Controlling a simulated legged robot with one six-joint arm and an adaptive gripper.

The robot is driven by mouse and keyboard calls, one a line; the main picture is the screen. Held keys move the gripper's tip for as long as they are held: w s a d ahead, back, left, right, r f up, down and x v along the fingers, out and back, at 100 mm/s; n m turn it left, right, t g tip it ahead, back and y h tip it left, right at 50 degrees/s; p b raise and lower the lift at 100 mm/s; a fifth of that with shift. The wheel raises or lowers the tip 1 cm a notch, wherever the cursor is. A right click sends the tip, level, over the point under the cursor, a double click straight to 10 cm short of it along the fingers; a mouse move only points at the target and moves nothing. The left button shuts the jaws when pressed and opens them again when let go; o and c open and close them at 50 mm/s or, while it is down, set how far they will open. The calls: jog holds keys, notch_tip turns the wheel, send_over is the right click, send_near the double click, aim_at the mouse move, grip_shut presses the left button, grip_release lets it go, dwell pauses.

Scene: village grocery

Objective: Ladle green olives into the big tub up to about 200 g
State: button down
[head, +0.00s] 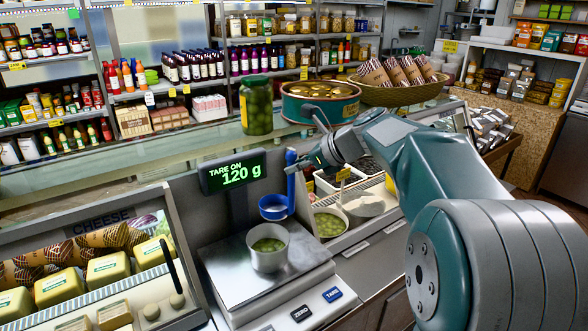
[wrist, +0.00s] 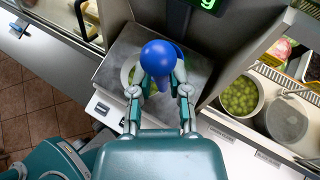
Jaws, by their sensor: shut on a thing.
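My gripper (head: 300,164) is shut on the blue ladle (head: 291,187), gripping its upright handle. In the wrist view, the fingers (wrist: 160,90) close on the ladle (wrist: 158,56) from both sides. The ladle's bowl hangs above the scale plate, just above and behind the big tub in the head view; I cannot tell whether it holds olives. The light tub (head: 268,262) stands on the scale (head: 228,275) with green olives inside; the ladle partly hides it in the wrist view. The display (head: 232,172) reads "TARE ON 120 g". The olive container (head: 328,224) sits right of the scale.
A grey lidded-looking container (head: 362,205) stands beside the olives in the counter well. A cheese case (head: 90,265) is left of the scale. An olive jar (head: 256,105), a green tin (head: 318,102) and a basket (head: 400,92) stand on the glass counter behind.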

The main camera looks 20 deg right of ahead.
jog(key=s+d, duration=1.1)
jog(key=s, duration=0.3)
jog(key=shift+s, duration=0.2)
dwell(0.3)
dwell(4.0)
